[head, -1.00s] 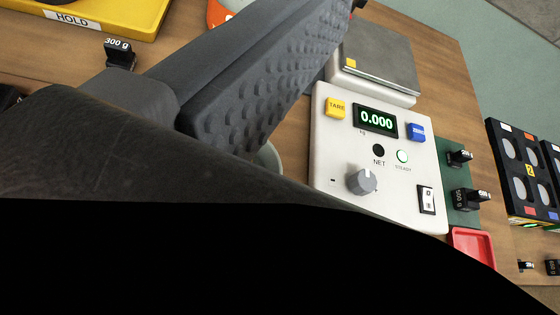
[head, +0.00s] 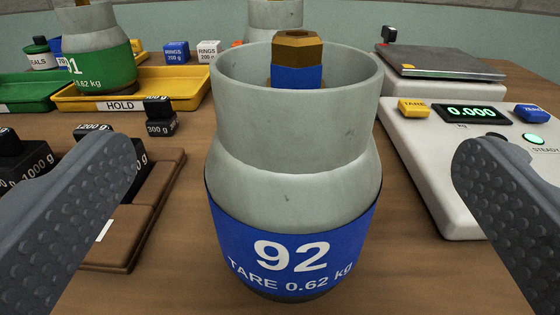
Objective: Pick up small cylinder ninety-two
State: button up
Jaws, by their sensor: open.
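Small cylinder ninety-two (head: 290,185) stands upright on the wooden table in the middle of the head view. It is grey with an open collar at the top, a brass valve (head: 298,52) inside it, and a blue band reading "92 TARE 0.62 kg". My gripper (head: 290,180) is open, with one ridged grey finger at the left and one at the right. The cylinder shows between the fingers, with a visible gap on each side. I cannot tell how far beyond the fingertips it stands.
The scale console (head: 450,170), reading 0.000, stands at the right with a weighing plate (head: 440,62) behind it. Black weights and a brown tray (head: 125,235) are at the left. A yellow HOLD tray (head: 185,88) and a green-banded cylinder (head: 95,65) are behind left.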

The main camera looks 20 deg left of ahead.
aim_at(297, 76)
jog(key=shift+p+x, duration=0.35)
jog(key=shift+x, duration=4.45)
jog(key=shift+d, duration=0.15)
jog(key=c, duration=2.1)
